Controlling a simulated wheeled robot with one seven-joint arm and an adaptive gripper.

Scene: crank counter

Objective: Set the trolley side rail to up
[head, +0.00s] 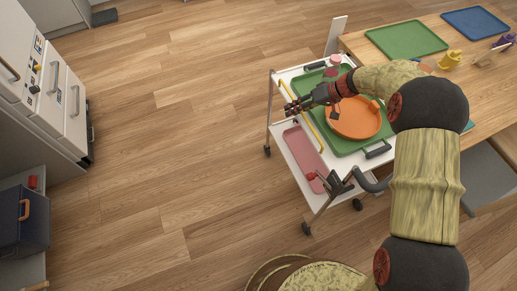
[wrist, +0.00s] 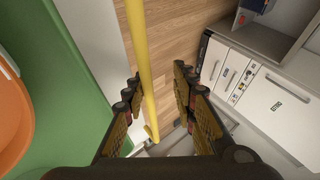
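The trolley side rail (head: 314,136) is a thin yellow bar along the left side of the white trolley. In the wrist view the yellow rail (wrist: 144,62) runs lengthwise between my gripper's two fingers, nearer the left one. My gripper (head: 290,106) is at the trolley's left edge, across the rail in the head view. In the wrist view my gripper (wrist: 158,82) is open, with gaps on both sides of the rail. My gripper hides part of the rail in the head view. I cannot tell for certain whether the rail is up or down.
The trolley top holds a green tray (head: 344,141) with an orange round dish (head: 352,118). A pink tray (head: 305,153) lies on the lower shelf. A wooden table (head: 440,82) with trays stands behind right. White cabinets (head: 60,95) stand left. The floor between is clear.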

